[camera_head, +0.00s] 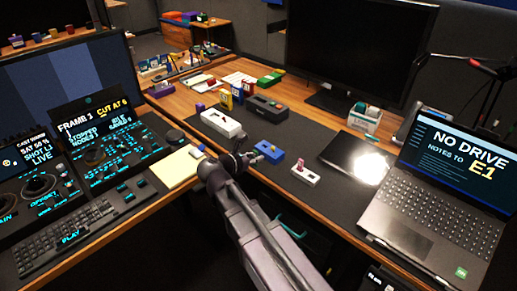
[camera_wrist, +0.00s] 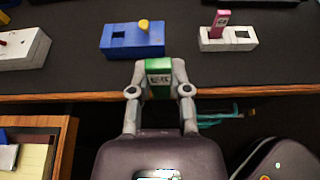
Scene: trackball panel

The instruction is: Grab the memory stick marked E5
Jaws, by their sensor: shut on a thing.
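In the wrist view, my gripper (camera_wrist: 158,88) is shut on a green memory stick (camera_wrist: 158,66). The stick has a pale label, too small and blurred to read for certain. It is held just in front of the blue block and above the wooden desk edge. In the head view, my gripper (camera_head: 236,160) is at the desk's front edge, and the stick cannot be made out there. A pink stick (camera_wrist: 221,19) stands upright in a small white block (camera_wrist: 228,39); they also show in the head view (camera_head: 306,175).
A blue block (camera_wrist: 118,40) with a yellow knob stands on the dark mat; it also shows in the head view (camera_head: 269,152). A larger pale block (camera_head: 222,124) is to its left. A laptop (camera_head: 405,200) at the right reads "NO DRIVE, NOTES TO E1". A yellow notepad (camera_head: 178,170) lies left.

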